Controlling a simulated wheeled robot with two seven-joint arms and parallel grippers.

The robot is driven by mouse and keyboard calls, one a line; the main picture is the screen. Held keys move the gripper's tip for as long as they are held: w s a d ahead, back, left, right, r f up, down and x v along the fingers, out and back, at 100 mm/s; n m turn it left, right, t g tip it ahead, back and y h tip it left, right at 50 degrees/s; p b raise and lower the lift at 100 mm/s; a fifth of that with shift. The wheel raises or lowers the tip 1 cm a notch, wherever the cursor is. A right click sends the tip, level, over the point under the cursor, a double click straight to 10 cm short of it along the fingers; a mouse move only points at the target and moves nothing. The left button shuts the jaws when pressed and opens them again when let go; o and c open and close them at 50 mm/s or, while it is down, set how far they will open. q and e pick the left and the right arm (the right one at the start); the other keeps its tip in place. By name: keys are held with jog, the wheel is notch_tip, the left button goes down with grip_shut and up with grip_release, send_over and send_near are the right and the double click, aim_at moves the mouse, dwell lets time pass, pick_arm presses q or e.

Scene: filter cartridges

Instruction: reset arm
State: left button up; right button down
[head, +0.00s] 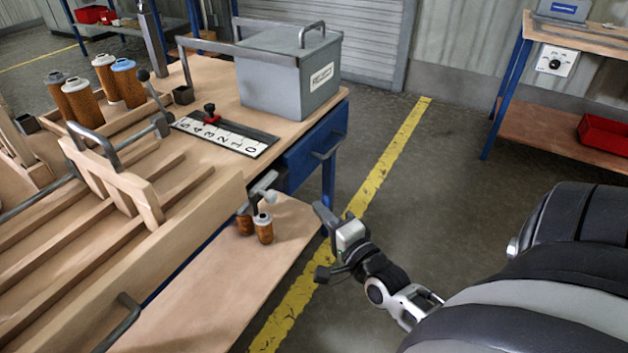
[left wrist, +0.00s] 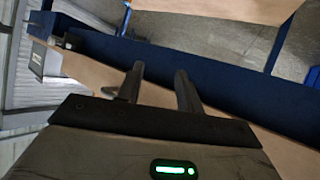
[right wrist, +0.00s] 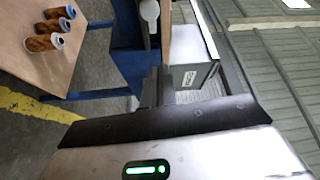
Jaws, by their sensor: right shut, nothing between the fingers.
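My right gripper (head: 322,212) hangs in free air over the floor, to the right of the bench's lower shelf. In the right wrist view its fingers (right wrist: 157,86) are together with nothing between them. My left gripper is outside the head view. In the left wrist view its two fingers (left wrist: 158,84) stand apart with nothing seen between them. Several more cartridges, with grey, white and blue tops (head: 104,80), stand on the bench top.
A grey lidded box (head: 290,75) and a numbered scale strip (head: 224,136) sit on the wooden bench. A slotted wooden rack (head: 120,190) fills its left part. A blue drawer (head: 315,150) is under the top. The floor right of the bench (head: 450,150) is clear.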

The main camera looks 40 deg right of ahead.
pick_arm(q)
jog(key=shift+s+f, duration=0.1)
jog(key=shift+f, duration=0.1)
pick_arm(e)
jog(key=shift+s, duration=0.1)
pick_arm(q)
jog(key=shift+r, duration=0.1)
